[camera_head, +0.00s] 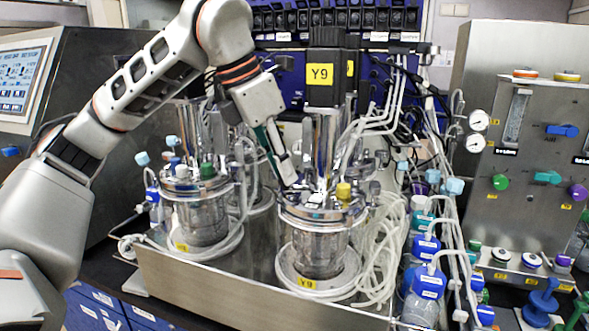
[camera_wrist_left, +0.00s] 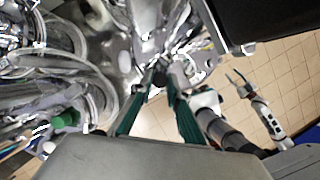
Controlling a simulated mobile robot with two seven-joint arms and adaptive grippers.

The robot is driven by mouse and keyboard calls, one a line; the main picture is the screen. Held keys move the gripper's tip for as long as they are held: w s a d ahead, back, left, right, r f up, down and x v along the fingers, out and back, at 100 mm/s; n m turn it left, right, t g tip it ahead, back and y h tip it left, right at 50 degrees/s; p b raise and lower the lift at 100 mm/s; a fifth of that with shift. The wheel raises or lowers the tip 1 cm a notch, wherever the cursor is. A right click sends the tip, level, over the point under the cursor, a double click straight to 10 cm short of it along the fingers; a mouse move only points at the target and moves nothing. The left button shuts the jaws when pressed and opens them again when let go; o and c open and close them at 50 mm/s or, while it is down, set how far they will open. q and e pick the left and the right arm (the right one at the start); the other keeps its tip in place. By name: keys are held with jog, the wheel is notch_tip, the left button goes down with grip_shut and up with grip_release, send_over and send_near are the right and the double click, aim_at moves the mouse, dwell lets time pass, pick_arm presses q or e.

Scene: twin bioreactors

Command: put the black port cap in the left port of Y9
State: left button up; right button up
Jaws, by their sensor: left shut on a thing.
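The front vessel (camera_head: 320,245) has a yellow Y9 label at its base and a shiny metal lid with a yellow cap (camera_head: 343,191) on it. My left gripper (camera_head: 291,180) comes down from the upper left, its fingertips just above the left part of that lid. In the left wrist view its teal fingers (camera_wrist_left: 160,88) are shut on a small dark piece, the black port cap (camera_wrist_left: 160,73). The cap is hard to make out in the head view, and the left port is hidden around the fingertips. My right gripper (camera_wrist_left: 238,79) shows small in the left wrist view, fingers apart, over the floor.
A second vessel (camera_head: 203,215) with a green cap stands to the left on the same steel tray (camera_head: 190,285). Loose clear tubing (camera_head: 378,250) and blue-capped bottles (camera_head: 425,285) crowd the right side.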

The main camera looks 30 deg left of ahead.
pick_arm(q)
jog(key=w, duration=0.1)
jog(key=w+d, duration=0.1)
jog(key=shift+w+d+f+p, duration=0.1)
jog(key=shift+w+d+p, duration=0.1)
jog(key=shift+w+p, duration=0.15)
jog(key=shift+f, duration=0.85)
jog(key=o, duration=0.8)
jog(key=shift+s, duration=0.1)
jog(key=shift+o, duration=0.2)
jog(key=shift+a, duration=0.1)
pick_arm(e)
jog(key=shift+s+d, duration=0.1)
jog(key=shift+s, duration=0.05)
pick_arm(q)
jog(key=shift+r, duration=0.1)
pick_arm(e)
jog(key=shift+d, duration=0.1)
